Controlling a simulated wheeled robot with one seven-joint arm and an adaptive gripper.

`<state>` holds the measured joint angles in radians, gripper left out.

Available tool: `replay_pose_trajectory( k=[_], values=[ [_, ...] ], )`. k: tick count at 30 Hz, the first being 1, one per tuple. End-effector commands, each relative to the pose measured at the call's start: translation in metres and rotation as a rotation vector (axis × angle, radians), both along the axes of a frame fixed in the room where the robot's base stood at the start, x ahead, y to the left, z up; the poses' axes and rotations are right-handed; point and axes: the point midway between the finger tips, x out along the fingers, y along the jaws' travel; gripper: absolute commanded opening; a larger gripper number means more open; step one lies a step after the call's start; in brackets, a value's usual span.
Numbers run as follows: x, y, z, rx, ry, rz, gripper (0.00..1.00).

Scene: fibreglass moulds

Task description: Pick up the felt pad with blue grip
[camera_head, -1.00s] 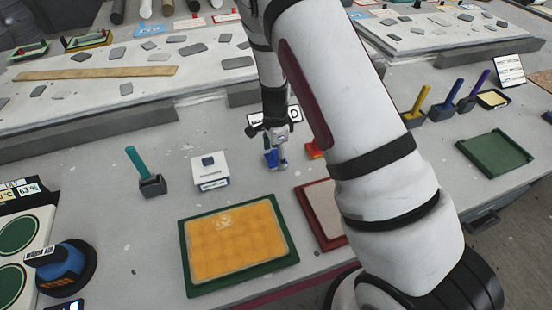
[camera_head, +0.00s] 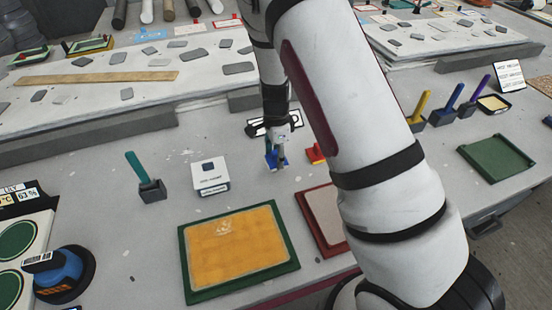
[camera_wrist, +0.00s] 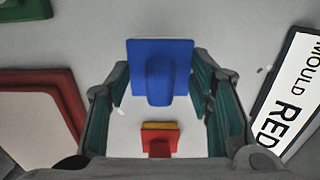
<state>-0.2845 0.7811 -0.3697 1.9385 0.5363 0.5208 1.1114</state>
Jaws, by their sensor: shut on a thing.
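The felt pad with blue grip (camera_wrist: 160,72) is between the teal-lined fingers of my gripper (camera_wrist: 160,88) in the wrist view. It shows as a blue square plate with a blue block handle. My gripper is shut on it. In the head view, my gripper (camera_head: 277,158) points down over the grey table behind the yellow-filled mould, with the blue pad (camera_head: 271,156) at its fingertips. The pad looks tilted and close above the table; the exact gap is hard to tell. My arm hides part of the area to the right.
A red block with a yellow layer (camera_wrist: 160,140) lies close by. A red-framed mould (camera_head: 304,207), a "MOULD RED" sign (camera_wrist: 288,98), a green-framed yellow mould (camera_head: 188,278) and a white box (camera_head: 210,172) surround the spot. A teal-handled tool (camera_head: 140,170) stands left.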

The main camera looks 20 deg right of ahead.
Motion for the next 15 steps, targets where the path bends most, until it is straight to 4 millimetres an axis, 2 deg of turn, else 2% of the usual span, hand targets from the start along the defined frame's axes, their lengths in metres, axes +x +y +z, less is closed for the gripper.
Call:
replay_pose_trajectory(
  k=[2, 15],
  values=[
    [0.002, 0.001, 0.015, 0.001, -0.005, 0.003, 0.15],
    [-0.099, 0.001, 0.023, 0.002, 0.0, -0.001, 0.15]
  ],
)
